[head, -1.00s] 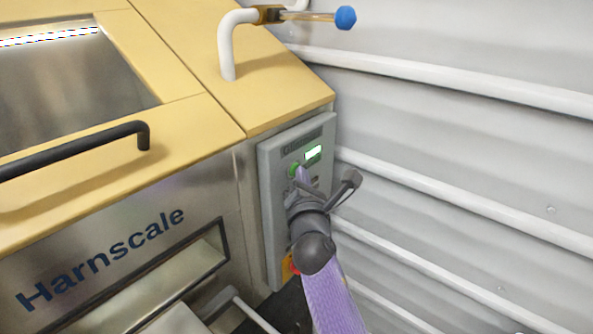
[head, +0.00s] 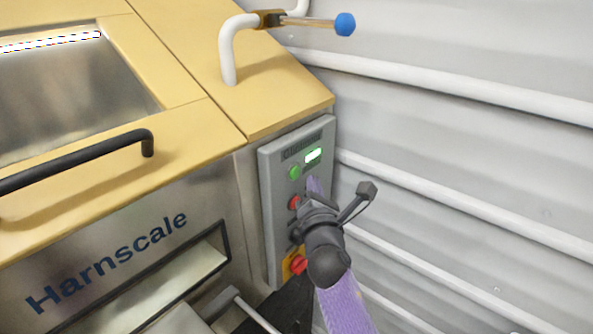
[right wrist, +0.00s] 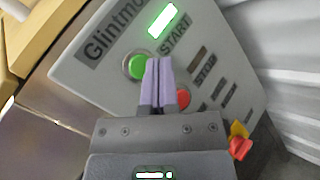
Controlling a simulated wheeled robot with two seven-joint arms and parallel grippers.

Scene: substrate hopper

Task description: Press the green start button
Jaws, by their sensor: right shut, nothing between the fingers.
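The green start button (head: 294,172) sits on the grey control panel (head: 270,205), just left of and below a lit display. It also shows in the right wrist view (right wrist: 138,66), beside the word START. My right gripper (head: 314,184) is shut and empty, with its purple fingers pointing at the panel. In the right wrist view its fingertips (right wrist: 159,64) appear just right of the green button and cover part of its right edge. In the head view the whole button is clear of the fingers. I cannot tell how far the tips stand off the panel. My left gripper is out of view.
A red stop button (head: 294,202) lies just below the green one, close to my fingers. A red emergency knob (head: 299,265) on yellow is lower. The lit display (head: 313,155) is above. A ribbed pale wall (head: 470,150) stands close on the right.

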